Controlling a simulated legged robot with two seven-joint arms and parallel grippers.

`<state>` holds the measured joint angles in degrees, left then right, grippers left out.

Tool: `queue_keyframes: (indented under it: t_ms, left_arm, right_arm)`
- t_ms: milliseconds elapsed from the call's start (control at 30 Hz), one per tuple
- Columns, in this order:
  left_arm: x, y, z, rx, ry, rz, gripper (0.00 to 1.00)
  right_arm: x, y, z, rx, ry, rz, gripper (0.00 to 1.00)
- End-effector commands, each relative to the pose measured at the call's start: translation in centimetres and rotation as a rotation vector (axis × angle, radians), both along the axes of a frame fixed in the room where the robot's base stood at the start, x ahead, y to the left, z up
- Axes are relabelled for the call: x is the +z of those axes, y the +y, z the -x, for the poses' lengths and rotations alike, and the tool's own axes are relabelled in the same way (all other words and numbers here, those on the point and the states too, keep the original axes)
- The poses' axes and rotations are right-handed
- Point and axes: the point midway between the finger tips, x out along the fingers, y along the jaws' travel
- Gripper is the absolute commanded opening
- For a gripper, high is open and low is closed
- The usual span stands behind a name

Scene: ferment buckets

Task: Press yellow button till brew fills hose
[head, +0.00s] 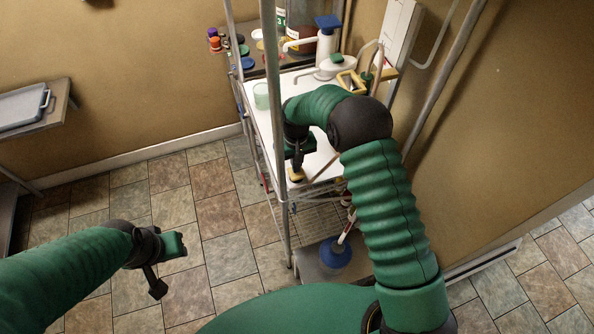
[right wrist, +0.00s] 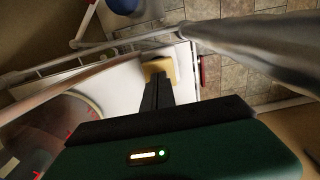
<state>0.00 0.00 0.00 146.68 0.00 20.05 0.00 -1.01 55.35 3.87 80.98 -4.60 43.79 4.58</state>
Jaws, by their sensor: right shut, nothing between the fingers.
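A small yellow block (head: 297,174), which looks like the yellow button, sits at the near edge of the white shelf. It also shows in the right wrist view (right wrist: 158,68). My right gripper (head: 297,164) is shut and empty, with its fingertips at the yellow block and seemingly touching it. Whether the button is pressed in cannot be told. A tan hose-like strip (head: 324,169) runs beside the block and crosses the left of the right wrist view (right wrist: 75,78). No brew can be made out in it. My left gripper (head: 168,268) hangs over the floor, away from the shelf.
A metal rack post (head: 278,130) stands just left of my right gripper. On the shelf are a pale green cup (head: 261,96) and a blue-topped white container (head: 327,38). A blue round object (head: 335,252) is below. A side table (head: 40,112) stands left; floor between is clear.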

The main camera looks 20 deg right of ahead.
Motion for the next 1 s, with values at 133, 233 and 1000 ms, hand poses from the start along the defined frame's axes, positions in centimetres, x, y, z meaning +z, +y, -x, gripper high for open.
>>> queue_keyframes:
  t_ms: [133, 233, 1000]
  left_arm:
    - [-0.5, 0.0, 0.0, 0.0, 0.0, 0.0, 0.34]
    - [-0.7, 0.0, 0.0, 0.0, 0.0, 0.0, 0.34]
    - [0.1, 0.0, 0.0, 0.0, 0.0, 0.0, 0.34]
  right_arm:
    - [-0.7, 0.0, 0.0, 0.0, 0.0, 0.0, 0.0]
    - [-1.0, 0.0, 0.0, 0.0, 0.0, 0.0, 0.0]
    - [-0.1, 0.0, 0.0, 0.0, 0.001, 0.0, 0.0]
